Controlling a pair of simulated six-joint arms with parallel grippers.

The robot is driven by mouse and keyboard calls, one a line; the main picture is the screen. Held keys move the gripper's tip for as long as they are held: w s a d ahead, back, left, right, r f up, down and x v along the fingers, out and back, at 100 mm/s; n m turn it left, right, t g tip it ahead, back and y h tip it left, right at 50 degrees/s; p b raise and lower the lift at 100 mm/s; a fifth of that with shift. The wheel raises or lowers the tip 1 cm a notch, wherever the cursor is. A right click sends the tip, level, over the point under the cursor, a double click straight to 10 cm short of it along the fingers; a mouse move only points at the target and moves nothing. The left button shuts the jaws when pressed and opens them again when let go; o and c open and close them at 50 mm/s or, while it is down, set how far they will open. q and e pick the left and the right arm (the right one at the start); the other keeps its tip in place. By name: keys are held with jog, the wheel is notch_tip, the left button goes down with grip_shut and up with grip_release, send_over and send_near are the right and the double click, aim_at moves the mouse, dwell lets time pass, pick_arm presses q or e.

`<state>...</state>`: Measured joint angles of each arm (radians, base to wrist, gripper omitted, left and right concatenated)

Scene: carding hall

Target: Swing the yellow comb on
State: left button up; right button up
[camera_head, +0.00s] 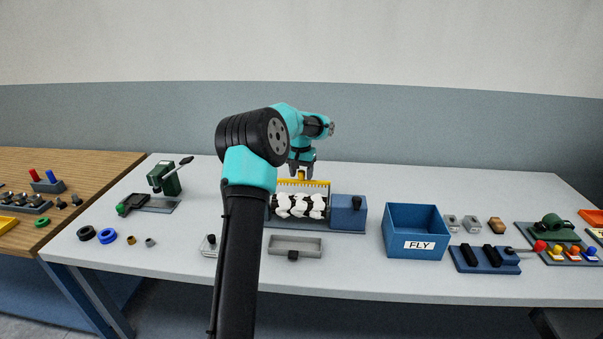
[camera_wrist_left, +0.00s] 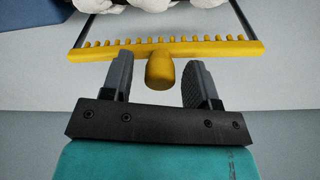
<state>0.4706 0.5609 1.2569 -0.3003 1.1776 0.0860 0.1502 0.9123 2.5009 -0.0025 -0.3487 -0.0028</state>
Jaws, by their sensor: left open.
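The yellow comb (camera_head: 315,183) is a toothed bar on the carding machine, behind the white-and-dark roller (camera_head: 300,205). The comb also shows in the left wrist view (camera_wrist_left: 225,49), with a row of pegs and a round yellow knob (camera_wrist_left: 160,70). Dark side arms run from its ends toward white tufts (camera_wrist_left: 150,4). My left gripper (camera_head: 301,172) is above and behind the comb. In the left wrist view, the fingers of my left gripper (camera_wrist_left: 160,82) are open on either side of the knob, with gaps visible. My right gripper is not in view.
A blue block (camera_head: 348,213) stands right of the roller. A blue bin (camera_head: 416,231) labelled FLY is farther right. A grey tray (camera_head: 295,246) lies in front. A green lever device (camera_head: 165,178) stands at left. My left arm hides part of the table's middle.

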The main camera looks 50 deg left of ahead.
pick_arm(q)
grip_shut()
dwell(0.4)
